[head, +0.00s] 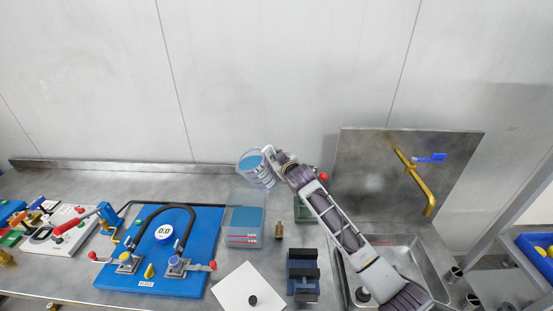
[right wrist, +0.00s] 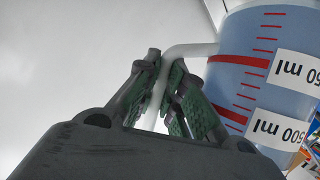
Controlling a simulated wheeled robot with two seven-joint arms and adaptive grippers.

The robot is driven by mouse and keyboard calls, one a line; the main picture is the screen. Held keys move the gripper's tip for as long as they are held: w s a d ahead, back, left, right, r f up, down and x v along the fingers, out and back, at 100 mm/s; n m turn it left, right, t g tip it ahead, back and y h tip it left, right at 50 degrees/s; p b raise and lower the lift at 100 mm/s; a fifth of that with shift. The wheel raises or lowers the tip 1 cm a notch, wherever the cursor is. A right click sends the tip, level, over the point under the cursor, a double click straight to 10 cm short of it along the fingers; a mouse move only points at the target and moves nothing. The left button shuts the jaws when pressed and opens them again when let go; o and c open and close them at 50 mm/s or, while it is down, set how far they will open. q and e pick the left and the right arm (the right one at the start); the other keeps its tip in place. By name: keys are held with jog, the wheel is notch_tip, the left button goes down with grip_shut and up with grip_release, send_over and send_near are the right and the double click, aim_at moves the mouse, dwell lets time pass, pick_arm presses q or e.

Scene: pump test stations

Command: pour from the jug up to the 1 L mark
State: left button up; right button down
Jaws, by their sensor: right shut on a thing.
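The clear jug (head: 257,172) holds blue liquid and is raised over the bench, above and just behind the clear tank, tilted a little to the left. My right gripper (head: 271,154) is shut on its handle. In the right wrist view the fingers (right wrist: 166,88) close on the white handle (right wrist: 157,100), beside the jug wall (right wrist: 232,75) with red marks and "500 ml" labels. The clear open tank (head: 243,220) stands on the bench with blue liquid inside. Its red marks and labels are too small to read. No stream shows between them. My left gripper is out of view.
Left of the tank is a blue board (head: 190,262) with a black hose and a gauge. A small brass piece (head: 278,230), a dark blue block (head: 303,275) and a white plate (head: 247,290) are close by. The sink (head: 405,258) with a brass tap (head: 413,180) is right.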

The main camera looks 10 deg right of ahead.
aim_at(274, 152)
jog(key=shift+w+d+r+n, duration=0.1)
jog(key=shift+r+n, duration=0.2)
jog(key=shift+r, duration=0.3)
jog(key=shift+r+n+t, duration=0.3)
jog(key=shift+n+t, duration=0.1)
dwell(0.3)
jog(key=shift+r+n+t+h+b, duration=0.45)
jog(key=shift+n+b, duration=0.35)
jog(key=shift+b, duration=0.5)
dwell(0.9)
jog(key=shift+s+a+r+n+t+b, duration=0.1)
jog(key=shift+s+a+n+t+b, duration=0.25)
jog(key=shift+n+b, duration=0.6)
jog(key=shift+s+a+r+n+t+b, duration=0.15)
jog(key=shift+a+n+t+b, duration=0.3)
jog(key=shift+b, duration=0.85)
dwell(2.2)
